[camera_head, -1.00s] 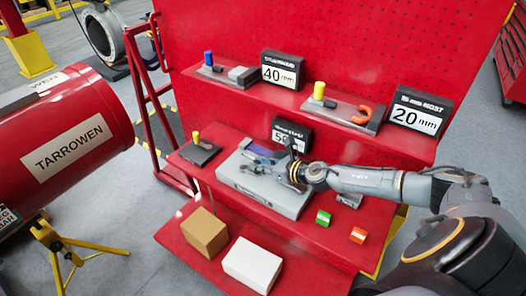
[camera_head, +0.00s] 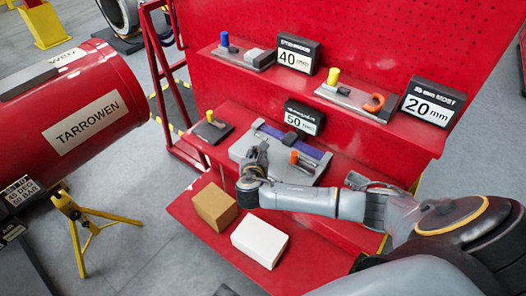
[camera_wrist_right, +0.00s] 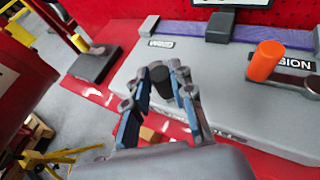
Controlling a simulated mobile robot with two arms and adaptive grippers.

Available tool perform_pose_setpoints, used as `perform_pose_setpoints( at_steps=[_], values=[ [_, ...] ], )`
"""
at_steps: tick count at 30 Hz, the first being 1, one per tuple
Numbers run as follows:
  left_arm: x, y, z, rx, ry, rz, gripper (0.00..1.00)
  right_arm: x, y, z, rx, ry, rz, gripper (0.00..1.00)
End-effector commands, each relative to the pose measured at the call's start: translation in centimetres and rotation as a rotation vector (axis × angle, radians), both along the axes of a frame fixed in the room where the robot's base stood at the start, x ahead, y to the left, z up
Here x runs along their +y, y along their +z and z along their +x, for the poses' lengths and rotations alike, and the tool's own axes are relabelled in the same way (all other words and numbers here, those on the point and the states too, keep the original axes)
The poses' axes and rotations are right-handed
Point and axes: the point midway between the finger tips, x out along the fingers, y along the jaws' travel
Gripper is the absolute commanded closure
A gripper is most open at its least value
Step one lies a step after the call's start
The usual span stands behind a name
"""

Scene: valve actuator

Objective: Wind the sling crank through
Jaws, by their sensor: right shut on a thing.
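A grey device (camera_head: 321,167) lies on the red shelf, with a purple sling (camera_head: 291,142) along its back; the sling also shows in the right wrist view (camera_wrist_right: 185,28). An upright orange knob (camera_head: 294,157) stands at its right, on a dark arm beside a label partly reading "SION" in the right wrist view (camera_wrist_right: 265,62). My right gripper (camera_head: 259,153) is over the device's front left. It is shut on a black cylindrical grip (camera_wrist_right: 161,82), seen between its fingers in the wrist view. What the grip's lower end joins is hidden. My left gripper is not in view.
A yellow-knobbed dark block (camera_head: 212,128) stands left of the device. A brown box (camera_head: 215,204) and white box (camera_head: 260,241) are on the lower shelf. A red tank (camera_head: 75,105) is at left.

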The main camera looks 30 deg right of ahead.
Motion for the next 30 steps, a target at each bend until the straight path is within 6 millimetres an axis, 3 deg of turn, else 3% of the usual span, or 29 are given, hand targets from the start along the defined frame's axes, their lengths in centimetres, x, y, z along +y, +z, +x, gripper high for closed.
perform_pose_setpoints(
  at_steps=[14,30],
  values=[
    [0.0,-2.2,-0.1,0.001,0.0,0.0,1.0,2.4,-0.2,2.0,-0.005,-0.454,0.001,1.0],
    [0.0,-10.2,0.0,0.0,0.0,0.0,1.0,3.2,-0.5,4.1,-0.011,-0.841,-0.001,1.0]
  ],
)
